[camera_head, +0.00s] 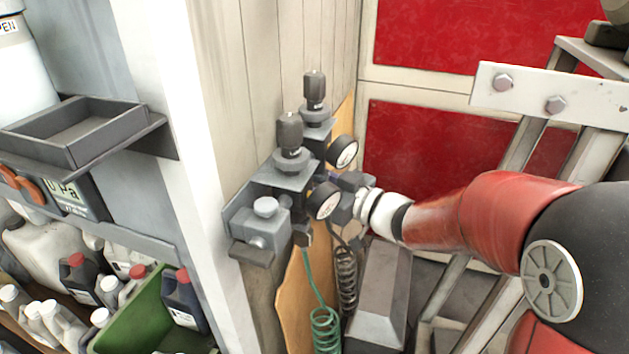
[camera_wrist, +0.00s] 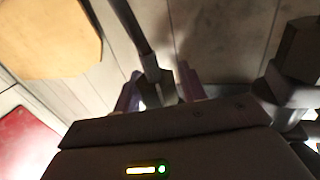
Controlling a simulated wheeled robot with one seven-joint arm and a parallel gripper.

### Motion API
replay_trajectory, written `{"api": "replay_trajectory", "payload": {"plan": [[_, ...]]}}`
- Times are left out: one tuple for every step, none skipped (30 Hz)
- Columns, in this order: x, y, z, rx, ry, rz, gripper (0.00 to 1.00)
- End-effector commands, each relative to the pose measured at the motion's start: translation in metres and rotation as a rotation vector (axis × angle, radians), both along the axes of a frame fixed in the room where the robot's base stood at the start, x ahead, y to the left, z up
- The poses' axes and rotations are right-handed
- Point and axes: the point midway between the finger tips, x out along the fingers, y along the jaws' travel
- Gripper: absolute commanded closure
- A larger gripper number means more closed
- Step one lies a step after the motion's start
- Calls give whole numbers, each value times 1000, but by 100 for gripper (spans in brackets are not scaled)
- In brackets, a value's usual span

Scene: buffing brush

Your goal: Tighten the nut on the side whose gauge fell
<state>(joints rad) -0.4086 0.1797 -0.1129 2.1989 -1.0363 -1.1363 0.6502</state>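Two pressure regulators with dark knobs stand on the wall, a nearer one (camera_head: 290,132) and a farther one (camera_head: 315,92). The nearer gauge (camera_head: 323,200) and the farther gauge (camera_head: 342,152) have white dials, too small to read, so I cannot tell which fell. My gripper (camera_head: 340,184) reaches in from the right, close to the gauges; its tips are partly hidden. In the wrist view, its purple-tinted fingers (camera_wrist: 158,85) stand apart on either side of a grey fitting (camera_wrist: 153,68) at the end of a dark pipe. Contact is not clear.
A green coiled hose (camera_head: 325,325) and a dark coiled hose (camera_head: 347,275) hang below the regulators. A tan board (camera_head: 300,290) is behind them. Shelves with a grey tray (camera_head: 75,130) and bottles are left. A metal frame (camera_head: 545,95) stands right.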

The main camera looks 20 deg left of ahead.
Motion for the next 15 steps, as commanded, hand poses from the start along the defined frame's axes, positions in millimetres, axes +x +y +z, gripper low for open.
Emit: {"api": "replay_trajectory", "payload": {"plan": [[0,0,0,0,0,0,65],[0,0,0,0,0,0,69],[0,0,0,0,0,0,75],[0,0,0,0,0,0,78],[0,0,0,0,0,0,82],[0,0,0,0,0,0,88],[0,0,0,0,0,0,92],[0,0,0,0,0,0,92],[0,0,0,0,0,0,92],[0,0,0,0,0,1,92],[0,0,0,0,0,3,92],[0,0,0,0,1,6,92],[0,0,0,0,1,10,92],[0,-1,0,-1,1,15,92],[0,0,0,0,2,25,92]]}}
